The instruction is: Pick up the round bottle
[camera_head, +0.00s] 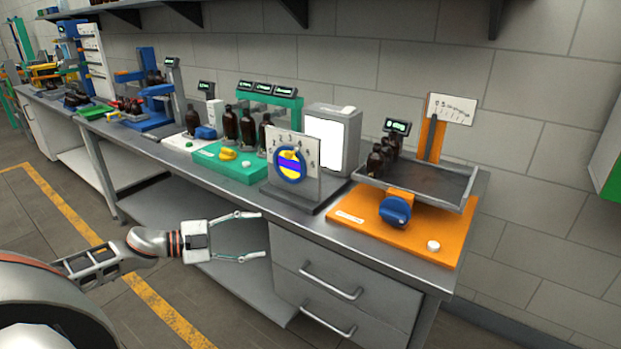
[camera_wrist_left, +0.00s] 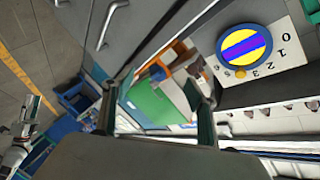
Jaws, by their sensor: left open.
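Dark amber bottles (camera_head: 376,160) stand close together in the grey tray (camera_head: 462,172) of the orange station, partly hiding each other. More amber bottles (camera_head: 230,123) stand on the green station (camera_head: 225,160) left of it. They are too small for me to tell which one is round. My left gripper (camera_head: 263,235) is open and empty in front of the drawers, below the bench top and apart from every bottle. Its spread fingers also show in the left wrist view (camera_wrist_left: 160,80), with no bottle between them.
A panel with a blue and yellow dial (camera_head: 290,163) stands at the bench's front edge, between the green and orange stations. A white-fronted grey box (camera_head: 331,140) is behind it. A blue knob (camera_head: 395,210) projects from the orange station. Drawer handles (camera_head: 330,281) project below the bench top.

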